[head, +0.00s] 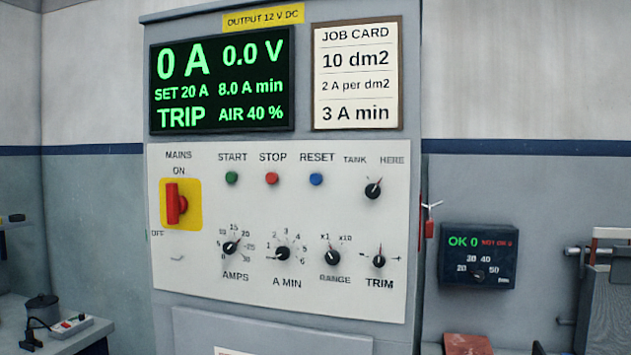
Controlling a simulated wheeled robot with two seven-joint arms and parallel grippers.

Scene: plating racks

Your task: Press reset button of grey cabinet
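The grey cabinet (280,325) stands upright in the middle of the head view with a white control panel (200,265). The blue reset button (316,179) sits under the word RESET, right of the red stop button (272,179) and the green start button (232,178). The display (222,80) reads 0 A, 0.0 V, SET 20 A, 8.0 A min, TRIP and AIR 40 %. The red mains switch (173,204) on its yellow plate stands upright, towards ON. Neither of my grippers shows in the head view.
Knobs line the lower panel, including the AMPS knob (230,248); the TANK/HERE knob (373,188) is right of reset. A job card (356,75) hangs above. A dark timer box (478,256) is on the wall at right. A bench (75,335) stands lower left.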

